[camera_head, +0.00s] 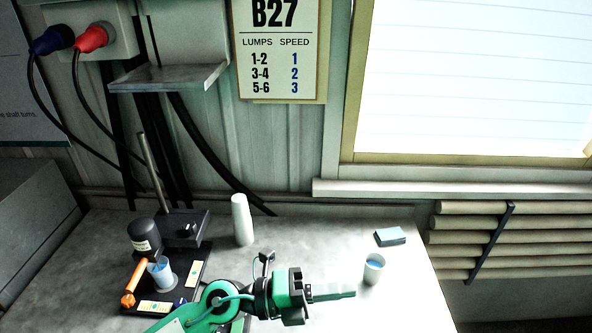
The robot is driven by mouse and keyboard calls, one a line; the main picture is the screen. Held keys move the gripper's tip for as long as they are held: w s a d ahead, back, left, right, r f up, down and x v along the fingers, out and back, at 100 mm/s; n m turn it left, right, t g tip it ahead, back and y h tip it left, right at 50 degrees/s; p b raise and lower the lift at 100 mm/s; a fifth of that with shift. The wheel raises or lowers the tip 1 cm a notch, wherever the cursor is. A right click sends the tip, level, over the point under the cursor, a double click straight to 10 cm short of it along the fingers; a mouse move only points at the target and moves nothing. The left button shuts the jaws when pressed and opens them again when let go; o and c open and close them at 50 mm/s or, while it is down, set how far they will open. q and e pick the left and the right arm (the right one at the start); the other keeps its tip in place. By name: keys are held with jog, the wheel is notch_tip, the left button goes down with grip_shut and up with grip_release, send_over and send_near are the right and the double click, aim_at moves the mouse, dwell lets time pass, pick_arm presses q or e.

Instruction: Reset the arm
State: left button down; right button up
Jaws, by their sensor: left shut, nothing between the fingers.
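My left gripper (333,295) reaches in from the lower left on a green and black arm. Its fingers are shut with nothing between them and point right, above the grey table (395,310). A white cup (374,272) with blue content stands just beyond the fingertips, up and to the right, apart from them. The disperser (146,240) with its dark motor head, upright rod and base stands at the left of the table. A second cup (161,274) with blue content sits on its base under the head. My right gripper is not in view.
A white stack of cups (242,220) stands at the table's back. A blue-topped block (390,237) lies at the back right. A B27 lumps-and-speed chart (278,50) hangs on the wall. Blue (53,40) and red (91,38) plugs sit in a wall box. The table's front right is clear.

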pick_arm(q)
jog(key=w+a+r+n+t+y, duration=0.2)
jog(key=w+a+n+t+y, duration=0.3)
jog(key=n+t, duration=0.55)
jog(key=w+a+r+n+t+y, duration=0.1)
jog(key=w+a+n+t+y, duration=0.3)
jog(key=a+n+t, duration=0.65)
jog(key=s+a+f+n+g+y, duration=0.1)
jog(key=a+f+n+g+y, duration=0.2)
jog(key=a+f+n+y, duration=0.3)
jog(key=s+a+f+n+g+y, duration=0.2)
jog(key=a+f+n+g+y, duration=0.2)
jog(key=f+n, duration=0.3)
jog(key=s+a+f+n+g, duration=0.1)
jog(key=s+a+f+g, duration=0.1)
jog(key=s+f+g, duration=0.65)
jog(key=s+a+f+n+g, duration=0.1)
jog(key=s+a+f+g, duration=0.2)
jog(key=s+f, duration=0.85)
jog(key=f, duration=2.6)
jog(key=s+a+f+g, duration=0.2)
jog(key=s+f, duration=1.7)
jog(key=f, duration=0.1)
jog(key=shift+a+f+m+b, duration=0.2)
jog(key=shift+a+m+b, duration=0.2)
jog(key=shift+b, duration=0.05)
